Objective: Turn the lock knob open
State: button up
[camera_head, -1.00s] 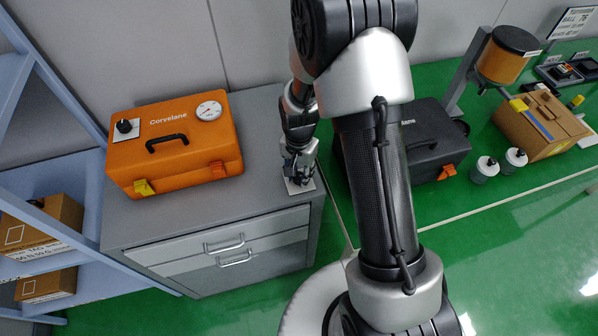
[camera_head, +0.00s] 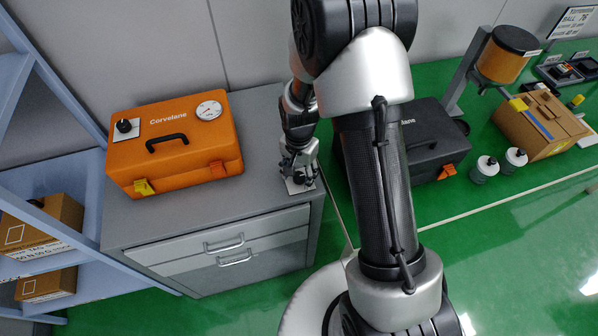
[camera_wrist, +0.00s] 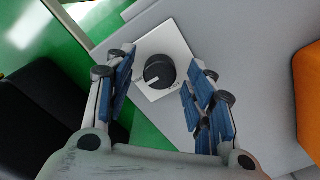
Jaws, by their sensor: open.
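A round black knob (camera_wrist: 159,71) with a white pointer line sits on a square white plate (camera_wrist: 175,43) on the grey cabinet top. The line points to the lower left in the wrist view. Small lettering on the plate is too small to read surely. My gripper (camera_wrist: 164,68) is open, with its blue-padded fingers on either side of the knob and visible gaps to it. In the head view my gripper (camera_head: 299,172) is over the plate (camera_head: 300,187) near the cabinet's right edge and hides most of the knob.
An orange case (camera_head: 175,150) with a gauge and its own black knob (camera_head: 124,126) stands left on the cabinet (camera_head: 265,210). A black case (camera_head: 432,140) lies right, partly behind my arm. Blue shelves (camera_head: 80,190) stand at far left. The cabinet's front top is clear.

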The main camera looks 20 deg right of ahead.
aim_at(299, 176)
notch_tip(299, 176, up, 12)
dwell(0.6)
dwell(0.4)
jog(key=s+r+n+t, duration=0.1)
jog(key=s+r+n, duration=0.1)
jog(key=s+r, duration=0.35)
jog(key=s+r+n+t, duration=0.1)
jog(key=s+r+n, duration=0.15)
jog(key=r, duration=0.55)
jog(key=s+r+n+t, duration=0.1)
jog(key=s+r+n, duration=0.1)
jog(key=s, duration=0.4)
jog(key=s+r+n+t, duration=0.1)
jog(key=s+r+n, duration=0.1)
jog(key=s, duration=0.5)
jog(key=shift+s+r+n+t, duration=0.15)
jog(key=shift+r+n+t, duration=0.15)
jog(key=shift+r+n, duration=0.1)
